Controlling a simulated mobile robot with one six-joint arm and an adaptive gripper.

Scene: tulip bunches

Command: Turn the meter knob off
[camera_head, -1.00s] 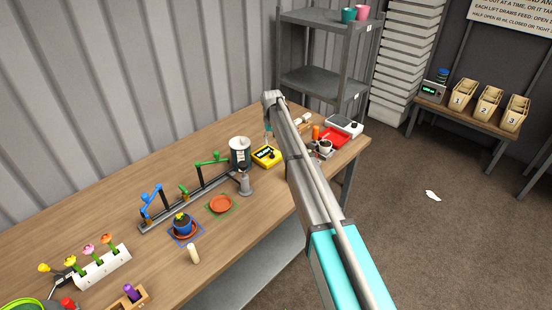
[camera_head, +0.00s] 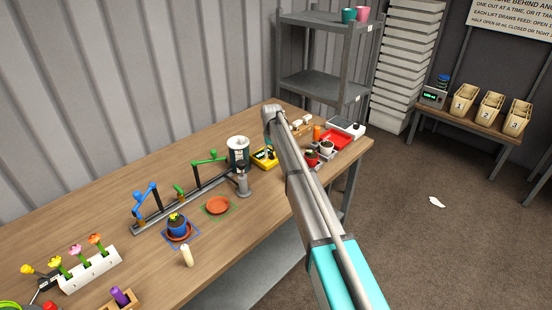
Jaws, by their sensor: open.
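A small yellow meter (camera_head: 261,163) with a dark face sits on the wooden workbench, right of the grey canister. My arm covers its right part, and its knob is too small to make out. My gripper (camera_head: 268,146) hangs from the wrist at the far end of my arm, just above or beside the meter. Only a small part of it shows. It is open, with nothing seen in it. I cannot tell whether it touches the meter.
A red pot (camera_head: 312,158) and red tray (camera_head: 336,138) lie right of my arm. A grey shelf (camera_head: 313,87) stands behind.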

